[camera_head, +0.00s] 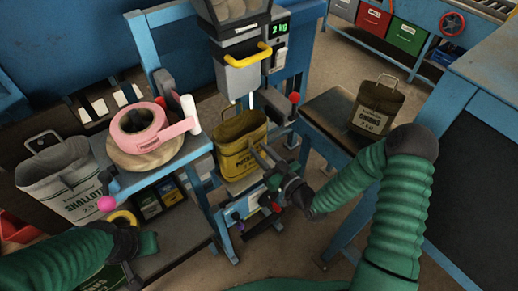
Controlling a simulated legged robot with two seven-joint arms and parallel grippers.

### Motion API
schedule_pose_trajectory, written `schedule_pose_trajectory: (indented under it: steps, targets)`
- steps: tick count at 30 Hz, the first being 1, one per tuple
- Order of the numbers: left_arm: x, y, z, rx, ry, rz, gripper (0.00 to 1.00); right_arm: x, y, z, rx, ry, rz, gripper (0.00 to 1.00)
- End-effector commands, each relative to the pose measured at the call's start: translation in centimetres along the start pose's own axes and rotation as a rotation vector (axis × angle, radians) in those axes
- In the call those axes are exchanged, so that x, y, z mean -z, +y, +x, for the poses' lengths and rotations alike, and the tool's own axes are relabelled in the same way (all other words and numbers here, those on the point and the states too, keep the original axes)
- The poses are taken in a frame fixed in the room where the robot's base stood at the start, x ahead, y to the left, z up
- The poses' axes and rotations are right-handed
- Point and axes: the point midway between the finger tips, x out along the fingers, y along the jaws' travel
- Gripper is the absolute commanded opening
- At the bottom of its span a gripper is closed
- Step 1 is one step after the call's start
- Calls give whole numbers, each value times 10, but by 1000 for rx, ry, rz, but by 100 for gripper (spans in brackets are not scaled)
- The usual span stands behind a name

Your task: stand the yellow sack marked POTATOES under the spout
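The yellow sack (236,158), with lettering starting "POT", stands open-topped on a low blue stand beneath the spout (241,84) of the filling machine. Its mouth is a little below the spout; I cannot tell how exactly it is centred. My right gripper (258,150) is at the sack's right front side, with its two fingers close to or touching the sack wall. Whether they pinch the cloth is unclear. My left gripper (122,240) is low at the left, away from the yellow sack, and its fingers are not clear.
A grey SHALLOTS sack (64,185) stands at the left beside a blue table carrying a pink tape roll (138,122). A brown sack (375,108) stands on the table at the right. The machine has a yellow handle (248,58) and a display reading 2 kg (281,29).

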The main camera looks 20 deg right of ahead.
Motion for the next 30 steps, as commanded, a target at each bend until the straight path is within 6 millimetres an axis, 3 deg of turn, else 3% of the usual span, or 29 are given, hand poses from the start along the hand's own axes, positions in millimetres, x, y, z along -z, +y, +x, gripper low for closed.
schedule_pose_trajectory:
  steps: [9,13,17,21,24,27,30]
  targets:
    - [-4,0,18,0,0,0,26,-3,1,-80,-4,-2,3,26]
    - [-4,0,16,0,0,0,26,-1,2,-98,-3,-1,1,26]
    - [-4,0,16,0,0,0,26,-12,-4,-100,27,-79,-25,26]
    - [-4,0,15,0,0,0,26,-58,-5,-96,74,-443,-124,26]
    - [-4,0,16,0,0,0,26,-76,10,-113,2,-766,-157,26]
    - [-4,0,16,0,0,0,26,-64,14,-141,-130,-1012,-94,26]
    - [-4,0,16,0,0,-1,26,-42,-4,-171,-235,-1173,38,26]
